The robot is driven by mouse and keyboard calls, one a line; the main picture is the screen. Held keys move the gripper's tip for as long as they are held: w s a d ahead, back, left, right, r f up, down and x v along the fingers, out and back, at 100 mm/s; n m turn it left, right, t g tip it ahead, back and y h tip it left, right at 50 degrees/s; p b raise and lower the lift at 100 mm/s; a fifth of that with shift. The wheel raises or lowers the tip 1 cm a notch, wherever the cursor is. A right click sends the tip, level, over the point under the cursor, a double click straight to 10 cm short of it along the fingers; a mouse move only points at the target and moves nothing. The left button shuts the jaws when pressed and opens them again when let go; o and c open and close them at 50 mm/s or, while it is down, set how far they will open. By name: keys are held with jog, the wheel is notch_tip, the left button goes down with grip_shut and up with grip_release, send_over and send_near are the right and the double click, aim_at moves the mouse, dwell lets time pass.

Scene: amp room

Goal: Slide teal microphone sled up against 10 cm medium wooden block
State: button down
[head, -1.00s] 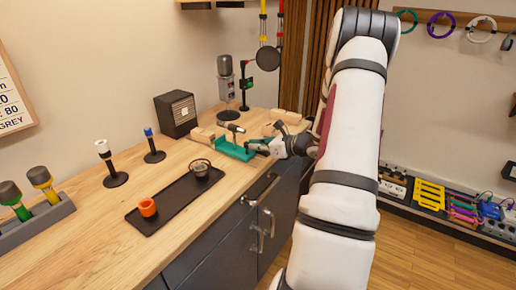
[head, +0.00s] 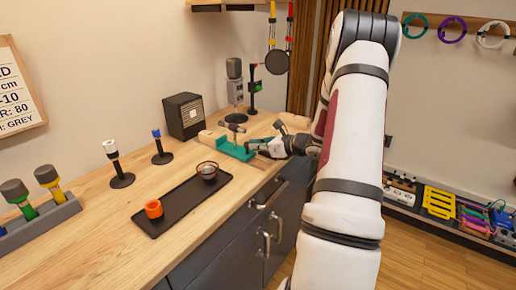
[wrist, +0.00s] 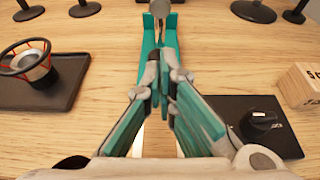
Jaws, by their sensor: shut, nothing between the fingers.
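The teal microphone sled (head: 237,151) lies on the wooden counter, with a small microphone lying across it. Its far part also shows at the top middle of the wrist view (wrist: 149,38). A wooden block (head: 208,138) stands just left of the sled in the head view; its label cannot be read, and I cannot tell whether the two touch. My gripper (head: 262,148) is shut and empty at the sled's right end. In the wrist view its fingertips (wrist: 159,85) meet over the sled's near end, and contact is unclear.
Another wooden block (wrist: 302,87), marked with a 5, stands right of my gripper, beside a black box with a knob (wrist: 262,121). A dark tray (head: 181,205) holds an orange cup and a bowl. A microphone stand (head: 235,95) and a speaker (head: 184,115) stand behind.

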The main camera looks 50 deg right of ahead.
jog(key=shift+w+a+b, duration=0.2)
jog(key=shift+w+b, duration=0.75)
jog(key=shift+w, duration=1.45)
jog(key=shift+s, duration=0.1)
jog(key=shift+p+v, duration=1.5)
jog(key=shift+v, duration=2.1)
jog(key=shift+f, duration=0.2)
